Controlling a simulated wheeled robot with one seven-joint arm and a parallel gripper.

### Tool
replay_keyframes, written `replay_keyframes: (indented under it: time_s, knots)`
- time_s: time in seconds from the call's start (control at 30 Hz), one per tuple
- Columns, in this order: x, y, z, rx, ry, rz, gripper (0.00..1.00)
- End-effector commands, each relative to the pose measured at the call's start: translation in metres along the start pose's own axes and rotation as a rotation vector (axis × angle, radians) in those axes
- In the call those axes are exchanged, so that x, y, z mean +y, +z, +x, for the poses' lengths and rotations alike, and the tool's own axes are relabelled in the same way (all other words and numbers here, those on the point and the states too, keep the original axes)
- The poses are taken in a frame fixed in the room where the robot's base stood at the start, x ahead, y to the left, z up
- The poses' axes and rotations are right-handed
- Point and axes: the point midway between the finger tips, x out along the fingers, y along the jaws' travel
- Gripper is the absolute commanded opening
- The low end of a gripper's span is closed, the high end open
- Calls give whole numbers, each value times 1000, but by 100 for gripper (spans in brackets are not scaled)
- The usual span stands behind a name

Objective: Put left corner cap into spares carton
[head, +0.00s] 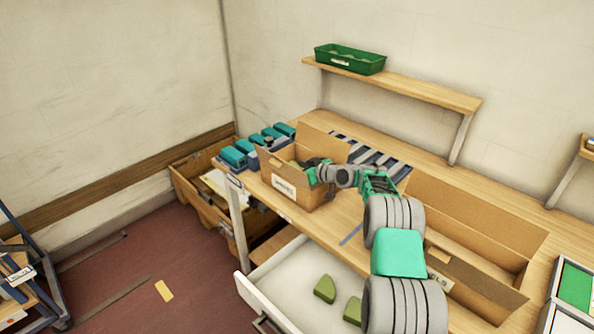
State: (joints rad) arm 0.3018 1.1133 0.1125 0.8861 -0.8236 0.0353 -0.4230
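A small open cardboard carton (318,200) with a white label stands on the bench; the label is too small to read surely. Olive-green pieces show inside it. My gripper (312,171) is at the carton's right side, its end at the opening; its fingers are too small and too hidden to tell open from shut, or whether they hold anything. Two olive-green corner caps lie apart in the open white drawer below the bench: a left one (324,289) and a right one (352,310), partly near my arm.
A larger open carton (487,240) stands on the bench to the right. A wall shelf (420,88) holds a green tray (350,66). The open drawer (262,275) juts over the floor.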

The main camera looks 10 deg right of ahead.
Motion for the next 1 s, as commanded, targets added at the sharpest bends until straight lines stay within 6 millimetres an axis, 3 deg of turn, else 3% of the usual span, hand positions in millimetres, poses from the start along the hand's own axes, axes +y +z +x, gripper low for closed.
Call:
replay_keyframes:
  time_s: [0.47, 0.5, 0.77, 1.0]
  knots:
    - [-3, 16, 4, -11, -5, 10, 20]
    - [-3, 16, 5, -12, -5, 11, 60]
    - [-4, 21, 6, -17, -7, 16, 81]
    - [-4, 20, 5, -18, -7, 16, 81]
